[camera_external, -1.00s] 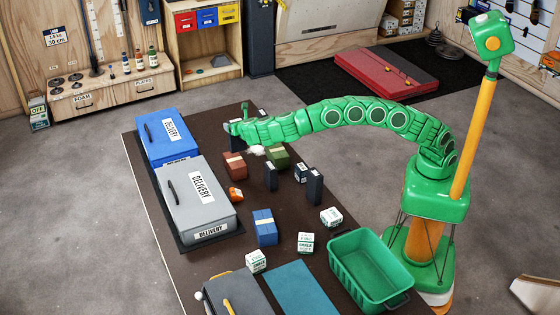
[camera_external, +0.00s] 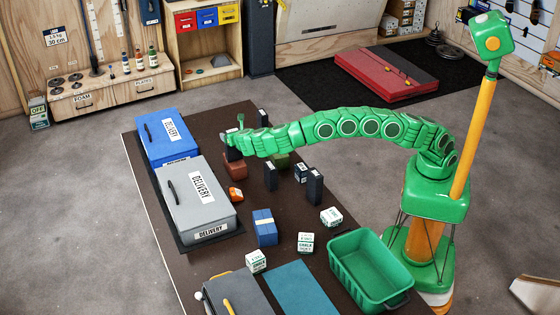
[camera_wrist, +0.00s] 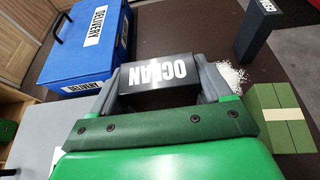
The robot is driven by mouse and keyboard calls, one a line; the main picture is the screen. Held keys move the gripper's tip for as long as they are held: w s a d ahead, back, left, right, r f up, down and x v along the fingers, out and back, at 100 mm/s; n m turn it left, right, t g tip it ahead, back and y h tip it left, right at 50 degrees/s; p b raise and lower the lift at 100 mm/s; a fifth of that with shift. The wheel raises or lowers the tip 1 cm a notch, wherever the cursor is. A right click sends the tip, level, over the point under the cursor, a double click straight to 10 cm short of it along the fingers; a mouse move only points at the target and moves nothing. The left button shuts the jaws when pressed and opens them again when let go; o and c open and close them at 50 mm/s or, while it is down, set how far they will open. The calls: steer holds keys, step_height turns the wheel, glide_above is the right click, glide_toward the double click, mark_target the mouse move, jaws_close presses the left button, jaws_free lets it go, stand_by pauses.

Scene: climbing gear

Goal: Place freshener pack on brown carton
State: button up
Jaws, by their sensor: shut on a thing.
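My gripper (camera_wrist: 170,85) is shut on a dark pack lettered OCEAN (camera_wrist: 152,71), likely the freshener pack. Its fingers sit on both sides of it in the wrist view. In the external view my gripper (camera_external: 236,142) is at the far part of the table, with the dark pack (camera_external: 231,154) just under it. The brown carton (camera_external: 235,171), a reddish-brown box, is directly below. I cannot tell whether the pack touches its top. The carton is not visible in the wrist view, where my gripper covers the lower part.
A blue delivery box (camera_external: 168,137) and a grey one (camera_external: 197,200) stand left. A green carton (camera_wrist: 280,118) and a white pile (camera_wrist: 232,76) lie right of my gripper in the wrist view. Dark upright packs (camera_external: 314,186), a blue carton (camera_external: 264,227) and a green crate (camera_external: 370,270) are nearer.

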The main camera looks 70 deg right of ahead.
steer(key=o, duration=1.3)
steer(key=shift+f, duration=0.15)
steer(key=shift+o, duration=0.2)
steer(key=v, duration=1.2)
